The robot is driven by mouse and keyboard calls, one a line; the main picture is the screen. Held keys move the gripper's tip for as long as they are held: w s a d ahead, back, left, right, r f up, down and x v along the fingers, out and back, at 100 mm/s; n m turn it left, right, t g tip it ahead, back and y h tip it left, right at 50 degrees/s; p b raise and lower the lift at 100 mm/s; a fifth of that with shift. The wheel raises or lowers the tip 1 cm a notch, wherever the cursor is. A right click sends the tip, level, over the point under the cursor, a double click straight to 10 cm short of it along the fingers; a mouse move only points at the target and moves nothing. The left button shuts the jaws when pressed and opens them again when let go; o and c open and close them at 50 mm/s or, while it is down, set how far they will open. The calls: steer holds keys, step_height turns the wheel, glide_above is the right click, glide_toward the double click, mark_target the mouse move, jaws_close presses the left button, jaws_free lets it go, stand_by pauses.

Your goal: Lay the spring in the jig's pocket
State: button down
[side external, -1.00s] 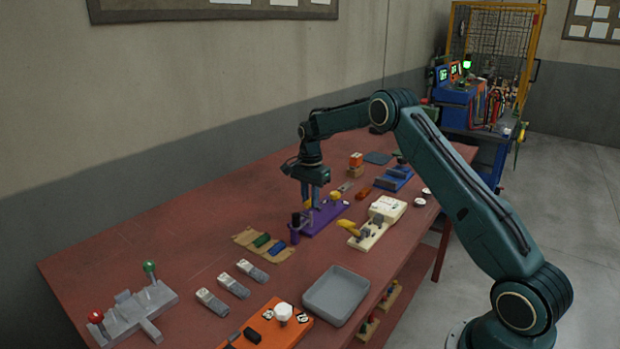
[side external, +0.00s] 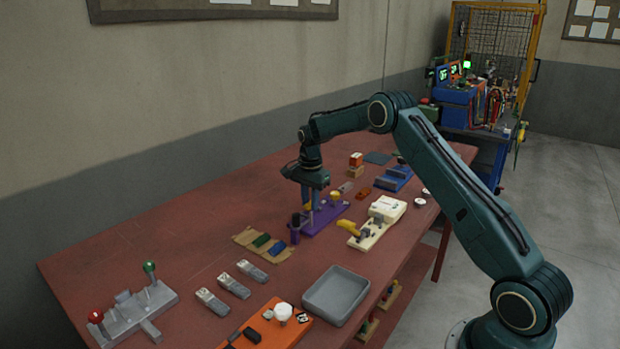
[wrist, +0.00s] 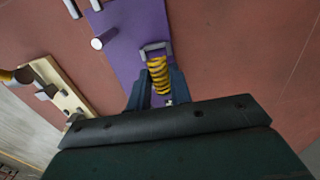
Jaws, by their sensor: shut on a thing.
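The yellow coiled spring (wrist: 158,76) is between the two fingers of my gripper (wrist: 157,88), which is shut on it. In the side external view my gripper (side external: 311,200) points down over the purple jig (side external: 332,215). In the wrist view the jig (wrist: 124,30) lies beneath the spring, and the spring's far end is close to a grey U-shaped bracket (wrist: 155,46) on it. The spring's near end is partly hidden by the gripper. I cannot tell whether the spring touches the jig or is in its pocket.
A cream fixture with a yellow handle (side external: 372,230) stands to the right. A tan mat (side external: 247,237) with green and blue parts lies to the left. A grey tray (side external: 337,296) is at the front.

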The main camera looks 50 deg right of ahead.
mark_target(310, 202)
steer(key=shift+f, duration=0.6)
steer(key=c, duration=1.2)
jaws_free()
step_height(310, 202, up, 14)
steer(key=shift+f, duration=0.15)
steer(key=shift+a, duration=0.1)
